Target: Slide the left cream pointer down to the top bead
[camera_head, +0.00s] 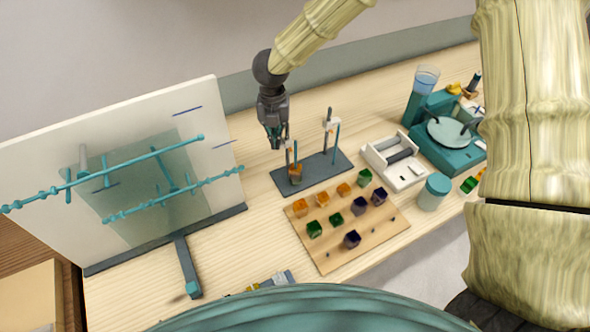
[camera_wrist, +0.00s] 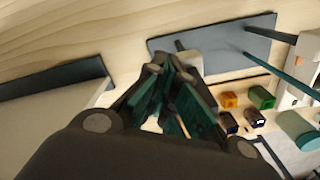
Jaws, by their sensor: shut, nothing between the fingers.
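A dark base plate (camera_head: 322,181) stands on the table with two upright posts, each with a teal rod beside it. A small cream piece, apparently the left cream pointer (camera_head: 292,147), is high on the left post, partly hidden by my gripper. An orange-brown bead (camera_head: 296,173) sits low at the left post. A second cream pointer (camera_head: 334,124) is near the top of the right post. My gripper (camera_head: 276,143) is shut and empty, pointing down just left of the left post's top. In the wrist view its fingers (camera_wrist: 174,92) cover part of the base plate (camera_wrist: 225,48).
A wooden board (camera_head: 338,219) with several coloured beads lies in front of the base plate. A white tray (camera_head: 394,161), a lidded jar (camera_head: 434,191) and a teal device (camera_head: 449,134) are to the right. A large white panel (camera_head: 130,160) stands left.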

